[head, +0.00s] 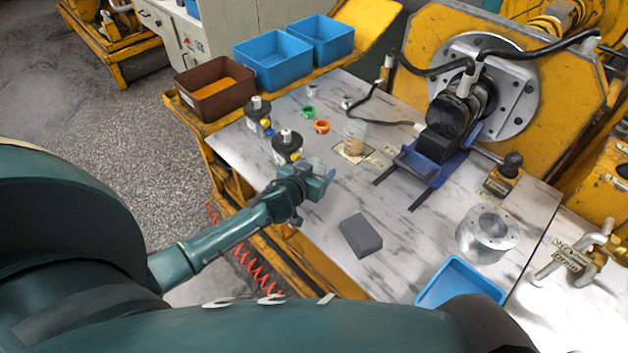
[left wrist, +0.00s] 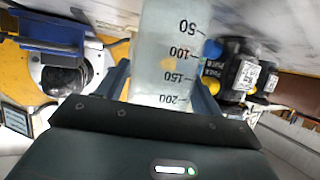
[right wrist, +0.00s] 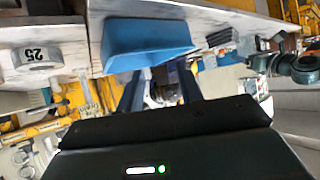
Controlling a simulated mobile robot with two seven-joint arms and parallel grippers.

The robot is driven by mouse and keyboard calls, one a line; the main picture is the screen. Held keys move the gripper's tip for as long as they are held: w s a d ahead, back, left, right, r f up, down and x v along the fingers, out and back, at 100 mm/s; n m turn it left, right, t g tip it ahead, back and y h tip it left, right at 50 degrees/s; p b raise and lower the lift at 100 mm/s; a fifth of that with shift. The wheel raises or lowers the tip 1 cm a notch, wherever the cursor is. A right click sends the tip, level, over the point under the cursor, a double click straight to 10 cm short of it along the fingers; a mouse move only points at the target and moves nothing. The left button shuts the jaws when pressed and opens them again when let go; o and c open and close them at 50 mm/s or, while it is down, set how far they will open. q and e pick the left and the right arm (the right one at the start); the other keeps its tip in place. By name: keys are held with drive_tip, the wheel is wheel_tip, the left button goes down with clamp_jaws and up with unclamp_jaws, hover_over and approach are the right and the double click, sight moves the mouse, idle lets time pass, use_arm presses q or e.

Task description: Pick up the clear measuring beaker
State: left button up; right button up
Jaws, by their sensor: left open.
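The clear measuring beaker (left wrist: 170,45) fills the upper middle of the left wrist view, with black marks from 50 to 200. In the head view a faint clear shape (head: 317,164) at my left gripper's tip seems to be this beaker. My left gripper (head: 325,180) is open; in its wrist view the fingers (left wrist: 160,88) stand on either side of the beaker's lower part. Contact with its walls cannot be told. My right gripper (right wrist: 160,90) is open with nothing held; it is not clear in the head view.
A grey block (head: 361,236), metal cylinder (head: 487,235) and blue tray (head: 460,282) lie to the right. The table middle is clear.

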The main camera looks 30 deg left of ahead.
use_arm(q)
drive_tip(key=shift+c, duration=0.6)
drive_tip(key=c, duration=0.7)
drive_tip(key=shift+r, duration=0.1)
